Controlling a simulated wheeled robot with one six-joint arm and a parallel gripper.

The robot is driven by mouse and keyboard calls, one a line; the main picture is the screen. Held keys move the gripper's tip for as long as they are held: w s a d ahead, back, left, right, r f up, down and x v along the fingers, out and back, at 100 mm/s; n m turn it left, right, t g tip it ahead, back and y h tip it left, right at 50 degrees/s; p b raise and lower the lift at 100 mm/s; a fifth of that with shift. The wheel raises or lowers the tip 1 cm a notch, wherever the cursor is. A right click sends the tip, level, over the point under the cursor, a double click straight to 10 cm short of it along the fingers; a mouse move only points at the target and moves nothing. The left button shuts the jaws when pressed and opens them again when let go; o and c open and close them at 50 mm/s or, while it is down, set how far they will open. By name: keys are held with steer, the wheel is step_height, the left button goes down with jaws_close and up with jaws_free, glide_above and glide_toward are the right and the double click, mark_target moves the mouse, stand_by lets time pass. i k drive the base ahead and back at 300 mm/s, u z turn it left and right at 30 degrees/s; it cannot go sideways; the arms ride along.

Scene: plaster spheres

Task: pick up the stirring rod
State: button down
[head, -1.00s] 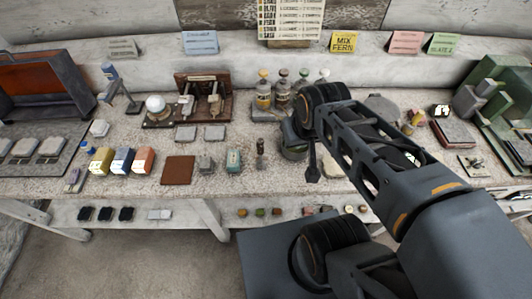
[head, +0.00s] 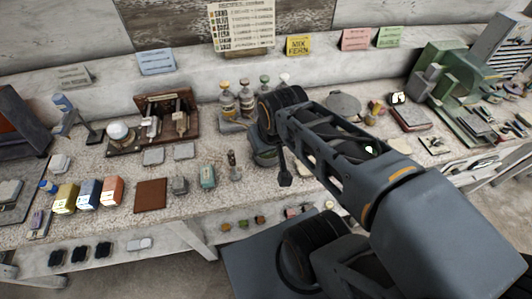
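I cannot make out a stirring rod for certain among the small things on the workbench (head: 215,205). I see nothing held.
Stoppered bottles (head: 246,99) stand behind the bowl. A green machine (head: 448,80) stands at the right.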

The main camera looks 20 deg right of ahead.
mark_target(235, 175)
steer(key=k, duration=1)
steer(key=u, duration=1.65)
steer(key=i, duration=1.4)
steer(key=z, duration=2.25)
